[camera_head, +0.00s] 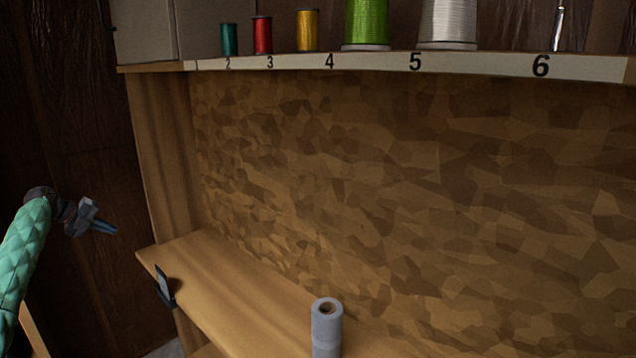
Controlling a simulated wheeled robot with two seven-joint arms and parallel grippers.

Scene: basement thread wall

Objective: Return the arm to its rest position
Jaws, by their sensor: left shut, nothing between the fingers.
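My left arm, in a green quilted sleeve, comes in at the lower left of the head view. My left gripper (104,228) is shut and empty, its fingers pointing right. It hangs in free air left of the wooden shelf unit, apart from the shelves. My right gripper is not in view.
The upper shelf (400,62) has a numbered strip and holds several spools, among them a green spool (367,22) and a white spool (448,22). A grey roll (326,328) stands on the lower shelf (225,290). A dark clip-like object (164,286) sits at that shelf's left edge.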

